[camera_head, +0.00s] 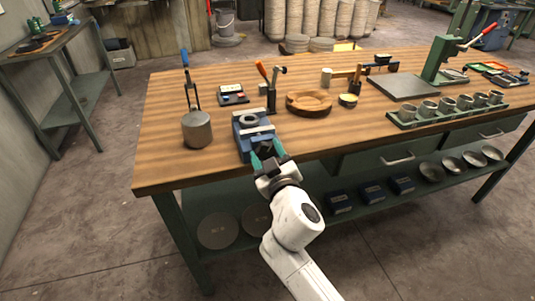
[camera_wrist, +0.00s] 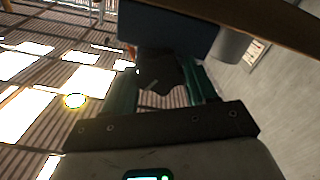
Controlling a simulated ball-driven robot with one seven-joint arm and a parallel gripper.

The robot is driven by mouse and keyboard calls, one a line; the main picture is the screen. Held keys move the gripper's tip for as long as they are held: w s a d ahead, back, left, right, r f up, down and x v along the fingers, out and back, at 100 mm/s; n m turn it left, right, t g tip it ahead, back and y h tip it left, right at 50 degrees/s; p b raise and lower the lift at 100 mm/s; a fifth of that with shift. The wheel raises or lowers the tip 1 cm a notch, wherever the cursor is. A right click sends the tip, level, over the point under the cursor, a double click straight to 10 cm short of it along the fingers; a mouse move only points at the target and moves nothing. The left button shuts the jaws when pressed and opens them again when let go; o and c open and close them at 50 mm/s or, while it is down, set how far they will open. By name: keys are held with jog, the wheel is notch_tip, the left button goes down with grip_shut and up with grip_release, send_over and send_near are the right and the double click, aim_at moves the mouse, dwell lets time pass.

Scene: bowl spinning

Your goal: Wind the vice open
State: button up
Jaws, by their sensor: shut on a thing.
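The blue vice (camera_head: 252,128) stands at the front edge of the wooden bench, with a round grey part on its top. My gripper (camera_head: 267,152) is at the front of the vice, its teal fingers on either side of the vice's handle. In the wrist view, my gripper (camera_wrist: 160,78) is shut on a dark piece, the vice handle (camera_wrist: 158,72), below the vice's blue body (camera_wrist: 165,28). The handle is mostly hidden by the fingers in the head view. How far the jaws of the vice stand apart is too small to tell.
A grey cylinder with a blue-handled tool (camera_head: 197,130) stands left of the vice. An orange-handled tool (camera_head: 270,90) and a wooden bowl (camera_head: 309,103) are behind and right. A rack of metal cups (camera_head: 447,112) is further right. The bench's front left (camera_head: 165,170) is bare.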

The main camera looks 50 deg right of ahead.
jog(key=n, duration=0.5)
jog(key=shift+n, duration=0.4)
jog(key=shift+f, duration=0.1)
dwell(0.3)
jog(key=o, duration=1.1)
jog(key=shift+c, duration=0.2)
jog(key=b+v, duration=0.2)
jog(key=v, duration=0.8)
jog(key=shift+s+a, duration=0.3)
jog(key=shift+a, duration=0.05)
